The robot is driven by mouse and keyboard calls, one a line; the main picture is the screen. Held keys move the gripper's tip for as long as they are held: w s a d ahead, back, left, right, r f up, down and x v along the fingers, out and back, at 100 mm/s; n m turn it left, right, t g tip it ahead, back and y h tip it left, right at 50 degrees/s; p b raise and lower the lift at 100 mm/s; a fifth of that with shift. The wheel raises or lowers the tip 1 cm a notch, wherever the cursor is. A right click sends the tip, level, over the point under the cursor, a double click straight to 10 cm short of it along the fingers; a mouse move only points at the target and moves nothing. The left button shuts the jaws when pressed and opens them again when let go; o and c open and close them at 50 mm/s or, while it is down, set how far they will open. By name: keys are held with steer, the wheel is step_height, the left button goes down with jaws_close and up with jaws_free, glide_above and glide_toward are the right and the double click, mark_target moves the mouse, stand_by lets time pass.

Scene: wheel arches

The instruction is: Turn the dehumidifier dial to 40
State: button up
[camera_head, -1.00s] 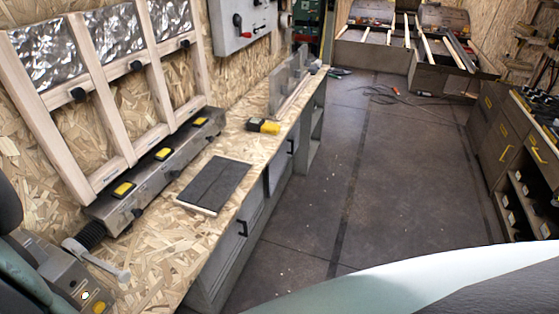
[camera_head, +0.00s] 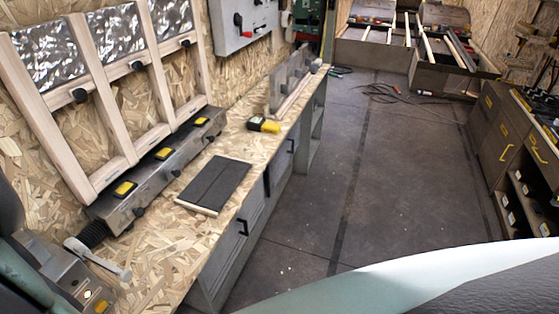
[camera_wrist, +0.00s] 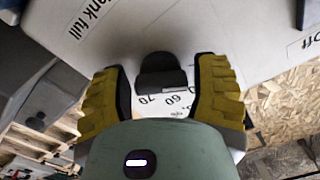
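In the wrist view, a black dial (camera_wrist: 162,72) sits on a white panel (camera_wrist: 150,32). The printed numbers 60 and 70 show just below the dial. No 40 is visible, and I cannot read which value the dial points to. My gripper (camera_wrist: 161,84) has its two yellow ridged fingers on either side of the dial. It is open, with a visible gap between each finger and the dial. My green-grey gripper body hides the lower part of the panel. The gripper does not show clearly in the head view.
"Tank full" and part of an "Off" label are printed on the panel. The head view shows a chipboard bench (camera_head: 180,255) with a dark flat plate (camera_head: 215,184) and a yellow-black device (camera_head: 263,124). The floor (camera_head: 370,190) is mostly clear, with cables farther back.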

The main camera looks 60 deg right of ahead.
steer(key=o, duration=0.3)
steer(key=shift+s, duration=0.1)
steer(key=v, duration=1.1)
steer(key=shift+s, duration=0.4)
